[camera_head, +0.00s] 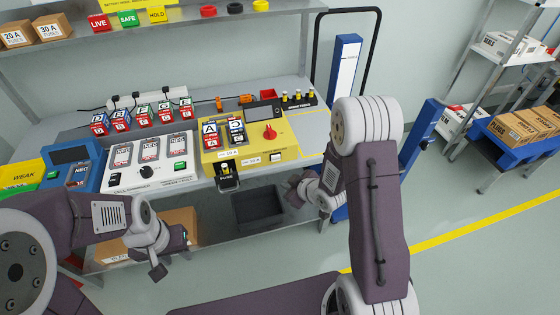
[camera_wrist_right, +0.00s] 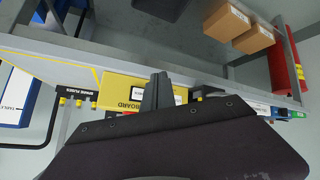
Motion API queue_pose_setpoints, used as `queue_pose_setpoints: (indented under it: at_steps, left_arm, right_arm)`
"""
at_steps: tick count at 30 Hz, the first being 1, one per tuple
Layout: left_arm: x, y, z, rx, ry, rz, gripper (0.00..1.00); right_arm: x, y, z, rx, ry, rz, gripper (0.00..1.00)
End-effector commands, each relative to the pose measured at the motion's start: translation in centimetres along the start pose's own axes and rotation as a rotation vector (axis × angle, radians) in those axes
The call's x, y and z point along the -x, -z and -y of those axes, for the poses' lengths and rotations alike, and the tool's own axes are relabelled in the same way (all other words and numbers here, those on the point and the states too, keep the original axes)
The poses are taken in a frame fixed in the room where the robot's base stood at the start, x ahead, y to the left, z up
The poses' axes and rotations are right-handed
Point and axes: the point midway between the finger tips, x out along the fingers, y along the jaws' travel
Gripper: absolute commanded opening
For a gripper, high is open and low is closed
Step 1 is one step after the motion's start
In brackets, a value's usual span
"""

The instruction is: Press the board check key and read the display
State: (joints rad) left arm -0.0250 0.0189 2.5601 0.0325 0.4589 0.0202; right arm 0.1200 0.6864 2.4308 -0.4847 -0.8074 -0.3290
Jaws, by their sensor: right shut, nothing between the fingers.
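The yellow board unit (camera_head: 290,149) stands on the bench, with a dark display (camera_head: 262,112) at its top and a red knob (camera_head: 270,132). No reading is legible on the display. A small white key or label (camera_head: 276,157) sits on its front part. Two batteries, marked A (camera_head: 210,134) and C (camera_head: 237,131), stand on its left. My right gripper (camera_head: 293,189) is shut and empty, in front of the bench edge, apart from the board. In the right wrist view its fingers (camera_wrist_right: 157,92) overlap the yellow board (camera_wrist_right: 115,90). My left gripper (camera_head: 170,258) hangs low before the bench; its finger gap is unclear.
A black fuse holder (camera_head: 228,180) juts from the board's front. A white charger unit (camera_head: 150,177) and a blue tester (camera_head: 76,158) stand to the left. A dark bin (camera_head: 258,207) sits on the lower shelf. Several batteries stand behind. Blue posts (camera_head: 342,75) rise at right.

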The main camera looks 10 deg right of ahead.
Motion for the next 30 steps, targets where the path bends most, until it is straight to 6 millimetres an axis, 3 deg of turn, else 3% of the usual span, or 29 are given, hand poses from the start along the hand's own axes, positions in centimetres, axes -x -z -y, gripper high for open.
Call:
queue_pose_setpoints:
  at_steps: [14,30]
  left_arm:
    - [0.2,0.0,0.0,0.000,0.000,0.000,0.36]
    - [1.9,0.2,0.0,0.000,0.000,0.000,0.36]
  right_arm:
    - [-0.3,-0.1,-0.4,-0.008,-0.002,0.007,0.00]
    - [-5.3,3.5,-4.0,-0.008,-0.001,0.007,0.00]
